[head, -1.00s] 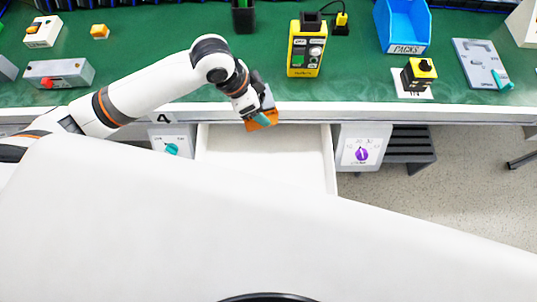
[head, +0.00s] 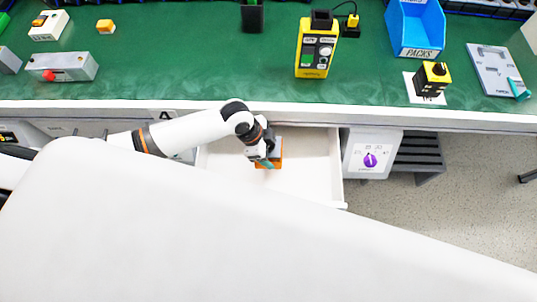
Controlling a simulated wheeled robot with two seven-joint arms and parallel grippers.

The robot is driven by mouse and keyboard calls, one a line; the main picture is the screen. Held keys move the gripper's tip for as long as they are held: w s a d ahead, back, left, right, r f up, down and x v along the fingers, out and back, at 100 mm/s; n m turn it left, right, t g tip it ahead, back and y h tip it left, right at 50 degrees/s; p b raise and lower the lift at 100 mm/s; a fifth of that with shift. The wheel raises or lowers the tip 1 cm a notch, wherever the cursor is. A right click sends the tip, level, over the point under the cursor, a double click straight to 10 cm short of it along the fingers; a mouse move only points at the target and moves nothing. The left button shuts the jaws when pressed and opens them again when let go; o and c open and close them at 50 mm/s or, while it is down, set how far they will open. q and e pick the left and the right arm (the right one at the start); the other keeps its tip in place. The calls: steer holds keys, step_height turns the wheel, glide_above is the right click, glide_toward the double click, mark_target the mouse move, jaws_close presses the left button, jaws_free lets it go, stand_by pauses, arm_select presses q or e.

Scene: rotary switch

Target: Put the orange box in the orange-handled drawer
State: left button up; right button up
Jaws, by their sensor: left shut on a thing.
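The drawer (head: 312,180) is pulled out below the front edge of the bench, and its white inside looks empty around my arm. Its handle is hidden behind my own white body, so I cannot tell its colour. My left gripper (head: 266,160) is over the back part of the drawer, pointing down. It is shut on the orange box (head: 278,152), which shows in part beside the fingers, within the drawer's outline. I cannot tell whether the box touches the drawer floor. My right gripper is not in view.
The green bench top (head: 180,70) carries a yellow device (head: 316,50), a blue bin (head: 416,28), a black and yellow rotary switch (head: 432,78) and a grey box with a red knob (head: 62,68). A panel with a purple knob (head: 370,160) stands right of the drawer.

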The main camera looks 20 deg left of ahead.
arm_select(q)
steer(key=shift+f, duration=2.05)
steer(key=o, duration=1)
steer(key=shift+f, duration=0.1)
steer(key=shift+c, duration=0.2)
steer(key=v, duration=1.2)
steer(key=shift+p, duration=0.4)
steer(key=shift+s, duration=0.1)
